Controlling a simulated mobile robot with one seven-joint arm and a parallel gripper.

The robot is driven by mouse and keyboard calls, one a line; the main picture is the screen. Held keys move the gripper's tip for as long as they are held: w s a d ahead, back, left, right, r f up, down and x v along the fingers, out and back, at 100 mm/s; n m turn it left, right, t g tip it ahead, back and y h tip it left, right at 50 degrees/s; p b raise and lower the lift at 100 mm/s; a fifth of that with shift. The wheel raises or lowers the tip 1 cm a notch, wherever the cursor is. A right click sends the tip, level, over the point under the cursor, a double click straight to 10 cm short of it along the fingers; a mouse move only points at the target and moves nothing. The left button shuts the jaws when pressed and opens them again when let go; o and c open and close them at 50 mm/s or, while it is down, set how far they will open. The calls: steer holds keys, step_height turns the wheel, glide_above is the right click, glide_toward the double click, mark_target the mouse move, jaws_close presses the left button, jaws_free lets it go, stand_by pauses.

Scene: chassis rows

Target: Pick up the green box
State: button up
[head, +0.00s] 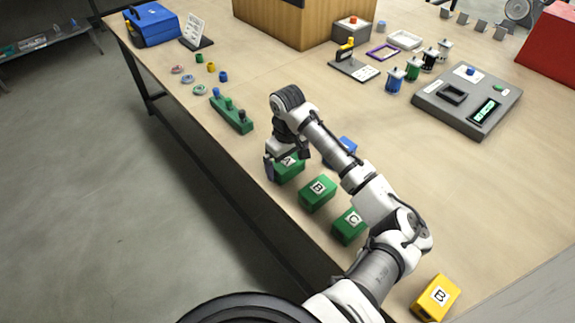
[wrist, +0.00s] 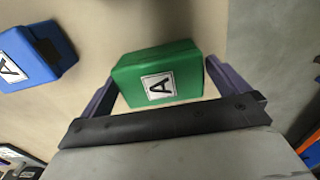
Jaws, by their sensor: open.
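Three green boxes stand in a row near the table's front edge in the head view: green box A (head: 290,170), green box B (head: 318,193) and green box C (head: 349,227). My gripper (head: 284,168) is at green box A and partly hides it. In the wrist view, green box A (wrist: 160,75) lies between the two open fingers of my gripper (wrist: 159,82), its label facing the camera. Both fingers reach along its sides. I cannot tell whether they touch it.
A blue box labelled A (wrist: 30,58) stands beside green box A, partly behind my arm in the head view (head: 344,149). A yellow box B (head: 436,297) is at the near right. A green block with knobs (head: 231,115) lies farther left. The table edge is close.

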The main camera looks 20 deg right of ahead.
mark_target(288, 161)
steer(key=c, duration=1.1)
steer(key=shift+o, duration=0.2)
steer(key=shift+r, duration=0.1)
step_height(288, 161, up, 20)
steer(key=b, duration=0.1)
